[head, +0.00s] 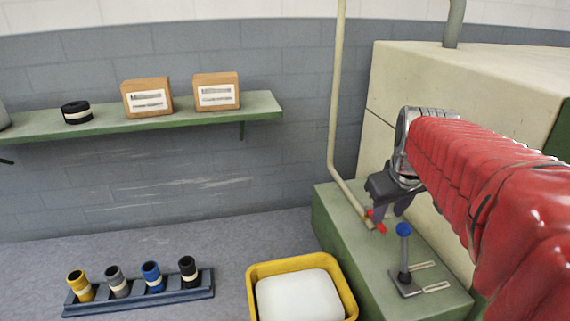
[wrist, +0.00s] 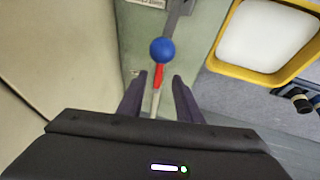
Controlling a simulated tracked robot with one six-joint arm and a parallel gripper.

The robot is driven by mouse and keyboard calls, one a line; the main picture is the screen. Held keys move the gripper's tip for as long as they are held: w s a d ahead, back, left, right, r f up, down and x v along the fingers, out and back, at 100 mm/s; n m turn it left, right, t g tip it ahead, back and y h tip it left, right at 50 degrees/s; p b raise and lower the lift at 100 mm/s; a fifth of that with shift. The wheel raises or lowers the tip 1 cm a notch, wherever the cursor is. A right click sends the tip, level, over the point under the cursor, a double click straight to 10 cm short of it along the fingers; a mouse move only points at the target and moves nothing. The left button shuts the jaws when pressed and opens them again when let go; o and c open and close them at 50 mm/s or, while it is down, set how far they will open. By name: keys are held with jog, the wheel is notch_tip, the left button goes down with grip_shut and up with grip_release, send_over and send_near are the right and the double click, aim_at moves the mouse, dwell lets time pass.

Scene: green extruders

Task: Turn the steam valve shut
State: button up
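The steam valve's red handle (head: 376,222) is at the lower end of a cream pipe (head: 335,90), low over the green cabinet (head: 335,225). In the wrist view, the red handle (wrist: 158,76) appears between my two dark fingertips, with the pipe's end behind it. My gripper (head: 388,211) is open, with its fingers pointing down beside the handle; the fingers (wrist: 160,76) show a clear gap on both sides of the red part. I cannot tell how deep the handle sits between them. The gripper partly hides the pipe end in the head view.
A blue-knobbed lever (head: 403,232) stands on the cabinet close to the valve; its ball (wrist: 162,50) appears just beyond the fingertips. A yellow bin (head: 253,300) stands left of the cabinet. A large cream housing (head: 480,75) rises behind my arm. A shelf (head: 200,116) holds boxes.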

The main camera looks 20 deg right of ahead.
aim_at(382, 226)
jog(key=x, duration=0.6)
jog(key=shift+f, duration=0.2)
jog(key=shift+c, duration=0.3)
grip_shut()
